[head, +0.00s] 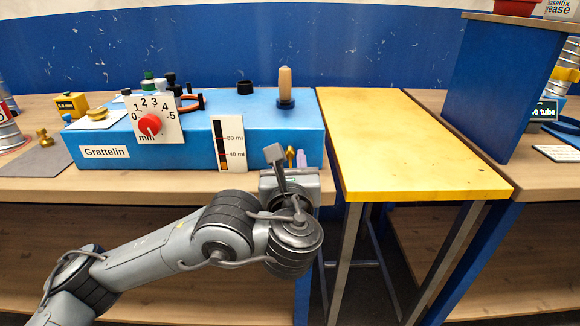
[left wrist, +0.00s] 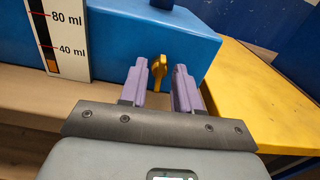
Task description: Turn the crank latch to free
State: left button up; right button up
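A small yellow crank latch (head: 290,155) sits low at the right end of the front face of the blue machine (head: 195,150). In the left wrist view the latch (left wrist: 158,70) stands roughly upright between my left gripper's (left wrist: 160,82) two purple fingers, with a gap on each side. I cannot tell how deep it lies between the fingertips. In the head view my left gripper (head: 293,163) is at the box's lower right front, partly hidden by its own wrist. It is open and empty. My right gripper is not in view.
A yellow-topped table (head: 400,140) stands right of the machine, beside a blue panel (head: 505,85). The front face bears a red-knobbed dial (head: 150,125) and a ml gauge (head: 230,145). A wooden bench (head: 130,190) lies under the machine. The yellow tabletop is clear.

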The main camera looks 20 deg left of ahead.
pick_arm(q)
jog(key=shift+w, duration=0.1)
jog(key=shift+c, duration=0.2)
grip_shut()
